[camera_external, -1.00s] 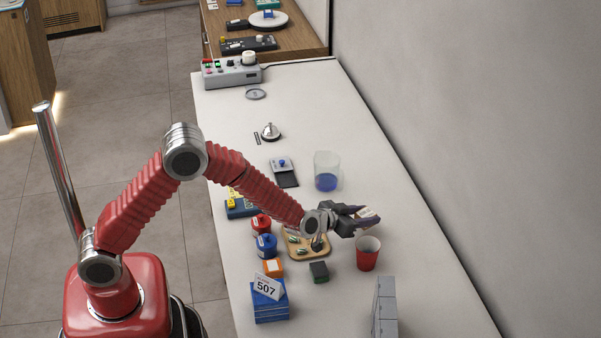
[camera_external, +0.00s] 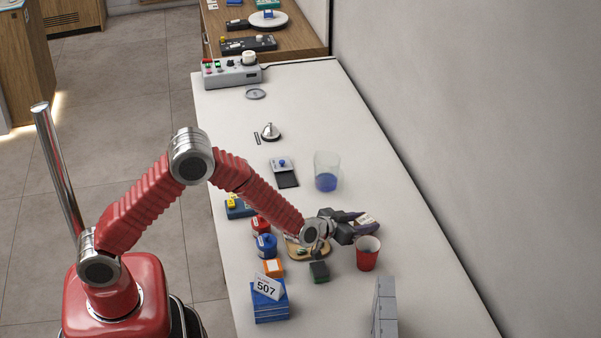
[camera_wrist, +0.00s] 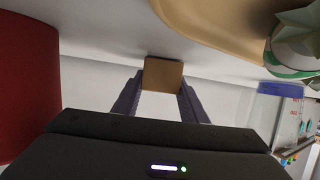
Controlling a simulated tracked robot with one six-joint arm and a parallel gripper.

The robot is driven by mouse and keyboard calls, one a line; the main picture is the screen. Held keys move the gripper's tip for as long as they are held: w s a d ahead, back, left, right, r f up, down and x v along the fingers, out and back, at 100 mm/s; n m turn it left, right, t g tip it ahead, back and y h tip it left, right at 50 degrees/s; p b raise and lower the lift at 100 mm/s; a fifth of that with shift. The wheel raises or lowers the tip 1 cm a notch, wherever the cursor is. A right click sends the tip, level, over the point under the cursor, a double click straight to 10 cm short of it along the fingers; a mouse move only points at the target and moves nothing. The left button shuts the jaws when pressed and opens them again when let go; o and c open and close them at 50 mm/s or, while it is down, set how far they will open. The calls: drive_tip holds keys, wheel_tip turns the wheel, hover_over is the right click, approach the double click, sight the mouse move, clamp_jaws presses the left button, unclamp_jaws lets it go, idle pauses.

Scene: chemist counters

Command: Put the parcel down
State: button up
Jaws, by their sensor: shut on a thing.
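My gripper (camera_external: 365,222) is shut on the parcel (camera_external: 368,219), a small brown box with a pale top, just behind the red cup. In the wrist view the parcel (camera_wrist: 163,74) sits between the two finger ends of my gripper (camera_wrist: 160,90). The parcel is low over the white counter (camera_external: 420,270); I cannot tell whether it touches. Part of the parcel is hidden by the fingers in the external view.
The red cup (camera_external: 367,254) stands close in front of my gripper. A tan board (camera_external: 300,252) lies to the left, partly under my wrist. A clear beaker with blue contents (camera_external: 326,172) stands behind. Grey boxes (camera_external: 385,308) stand in front. The counter to the right is clear.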

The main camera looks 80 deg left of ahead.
drive_tip(key=shift+s+f, duration=0.25)
drive_tip(key=shift+f, duration=0.5)
drive_tip(key=o, duration=1.1)
drive_tip(key=shift+f, duration=0.1)
drive_tip(key=shift+w+r, duration=0.1)
drive_tip(key=shift+r, duration=0.35)
drive_tip(key=v, duration=1.2)
drive_tip(key=shift+w+d+r, duration=0.1)
drive_tip(key=shift+w+r, duration=0.1)
drive_tip(key=shift+r, duration=0.2)
drive_tip(key=shift+r, duration=0.1)
